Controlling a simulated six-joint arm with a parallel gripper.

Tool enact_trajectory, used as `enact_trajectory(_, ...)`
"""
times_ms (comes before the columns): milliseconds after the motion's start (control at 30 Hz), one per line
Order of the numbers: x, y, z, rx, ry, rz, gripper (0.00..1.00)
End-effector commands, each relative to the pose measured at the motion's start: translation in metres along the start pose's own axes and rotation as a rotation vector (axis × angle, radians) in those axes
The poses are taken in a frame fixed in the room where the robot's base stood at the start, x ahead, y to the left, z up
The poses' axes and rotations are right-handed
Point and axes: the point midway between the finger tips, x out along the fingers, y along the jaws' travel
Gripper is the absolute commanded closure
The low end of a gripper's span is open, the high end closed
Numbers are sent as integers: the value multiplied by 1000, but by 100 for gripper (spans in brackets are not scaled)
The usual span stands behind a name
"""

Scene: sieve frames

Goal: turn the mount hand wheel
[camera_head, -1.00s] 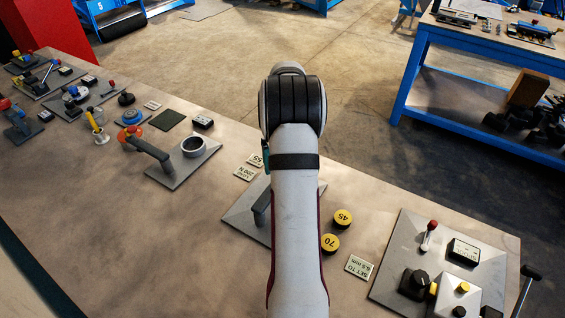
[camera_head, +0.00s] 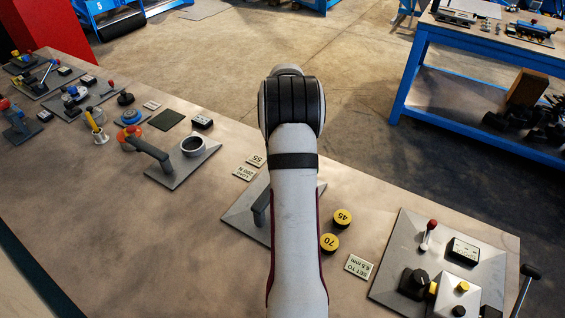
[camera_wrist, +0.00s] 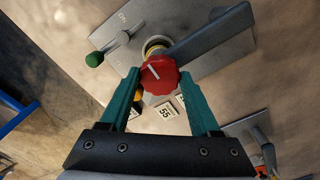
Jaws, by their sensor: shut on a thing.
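The hand wheel (camera_wrist: 160,75) is a red scalloped knob with a white line, seen in the wrist view. My gripper (camera_wrist: 160,82) has its two green fingers on either side of the wheel and is shut on it. The wheel sits by a yellowish collar and a grey arm on a grey base plate (camera_wrist: 115,62). In the head view my arm hides the wheel and gripper; part of the base plate (camera_head: 240,219) shows beside the arm.
Yellow discs marked 45 (camera_head: 343,217) and 70 (camera_head: 329,243) lie right of my arm. A plate with a red-knobbed lever (camera_head: 431,226) is further right. A ring fixture (camera_head: 192,146) stands to the left.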

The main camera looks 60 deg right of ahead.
Motion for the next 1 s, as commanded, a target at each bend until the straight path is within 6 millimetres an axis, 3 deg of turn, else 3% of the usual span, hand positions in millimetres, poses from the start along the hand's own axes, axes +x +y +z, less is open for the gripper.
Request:
enact_trajectory(367,0,0,0,180,-2,1,92)
enact_trajectory(1000,0,-1,0,784,-1,1,92)
